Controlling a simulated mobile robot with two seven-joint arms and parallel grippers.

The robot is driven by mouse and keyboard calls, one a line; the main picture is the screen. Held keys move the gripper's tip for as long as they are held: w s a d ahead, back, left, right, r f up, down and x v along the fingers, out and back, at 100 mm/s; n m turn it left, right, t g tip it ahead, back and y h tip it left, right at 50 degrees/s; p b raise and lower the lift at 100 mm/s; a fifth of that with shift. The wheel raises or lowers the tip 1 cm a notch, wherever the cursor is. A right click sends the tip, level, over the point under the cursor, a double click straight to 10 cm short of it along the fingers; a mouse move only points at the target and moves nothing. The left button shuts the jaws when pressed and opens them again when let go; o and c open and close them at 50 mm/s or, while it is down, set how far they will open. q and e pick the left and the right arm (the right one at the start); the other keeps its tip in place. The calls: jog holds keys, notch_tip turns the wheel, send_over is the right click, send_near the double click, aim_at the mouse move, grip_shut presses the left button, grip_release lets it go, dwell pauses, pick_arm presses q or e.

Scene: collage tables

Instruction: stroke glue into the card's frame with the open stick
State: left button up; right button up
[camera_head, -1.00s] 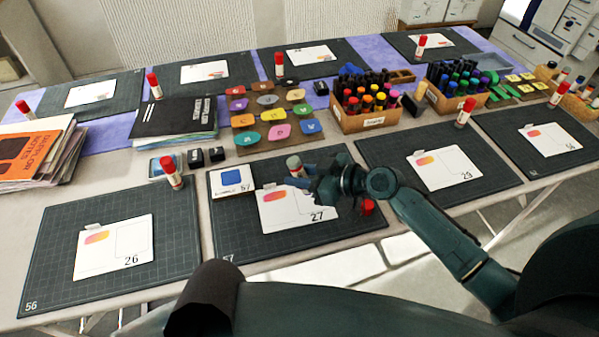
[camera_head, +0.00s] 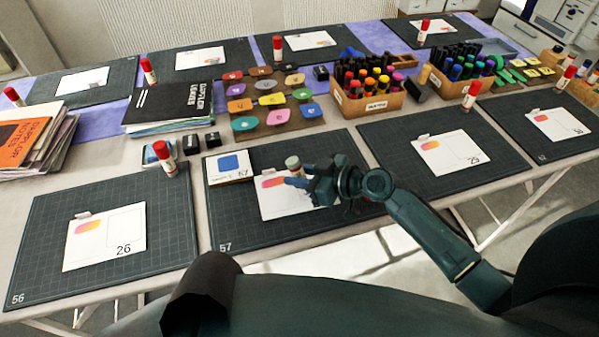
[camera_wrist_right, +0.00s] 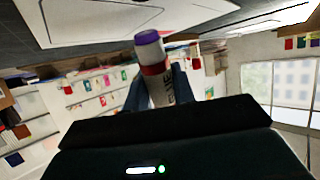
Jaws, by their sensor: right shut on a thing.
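My right gripper (camera_head: 298,180) is shut on the glue stick (camera_head: 293,163), whose grey base end points up over the card (camera_head: 272,207) on mat 57. In the right wrist view the stick (camera_wrist_right: 155,70) shows a bare purple tip, a red band and a white body between my fingers. The tip is close to the white card (camera_wrist_right: 90,20); I cannot tell whether it touches. The gripper hides the card's right part, including most of its frame, so no glue marks can be made out. My left gripper is not in view.
Capped glue sticks stand by neighbouring mats, one at the left (camera_head: 165,157). A marker box (camera_head: 368,105) and a rack of coloured tiles (camera_head: 275,125) stand behind the mat (camera_head: 300,237).

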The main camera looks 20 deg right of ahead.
dwell(0.6)
jog(key=shift+f+b, duration=0.55)
jog(key=shift+b, duration=0.35)
dwell(0.4)
